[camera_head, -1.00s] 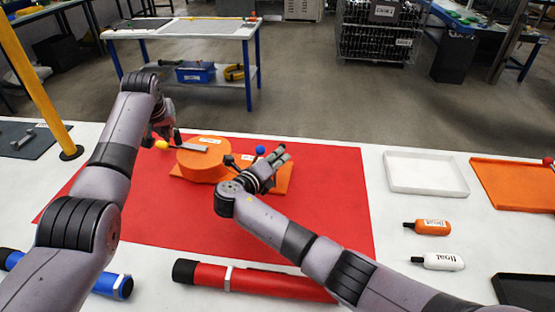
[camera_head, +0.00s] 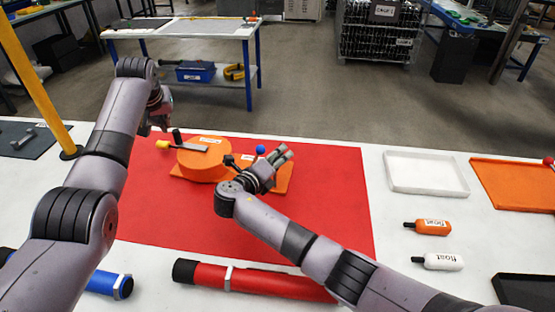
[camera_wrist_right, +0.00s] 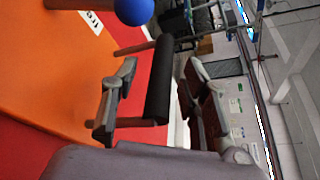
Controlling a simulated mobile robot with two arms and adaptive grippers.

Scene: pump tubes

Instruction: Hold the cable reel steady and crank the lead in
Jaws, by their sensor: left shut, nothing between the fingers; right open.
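The orange cable reel (camera_head: 200,168) sits on an orange base on the red mat (camera_head: 300,218). A grey crank arm (camera_head: 193,147) lies across its top, with an upright black handle (camera_head: 177,137) at its left end. A yellow knob (camera_head: 161,144) sticks out on the reel's left. My left gripper (camera_head: 152,124) is shut and empty, behind and left of the handle, apart from it. My right gripper (camera_head: 285,153) is open at the base's right side. In the right wrist view, a black bar (camera_wrist_right: 161,80) appears between its fingers (camera_wrist_right: 164,98); contact cannot be told. A blue ball (camera_wrist_right: 134,10) is near the bar.
A red tube (camera_head: 265,282) and a blue tube (camera_head: 108,284) lie at the front. A white tray (camera_head: 425,187), an orange tray (camera_head: 510,205), an orange float (camera_head: 432,227) and a white float (camera_head: 442,261) are on the right. A yellow post (camera_head: 40,85) stands at the left.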

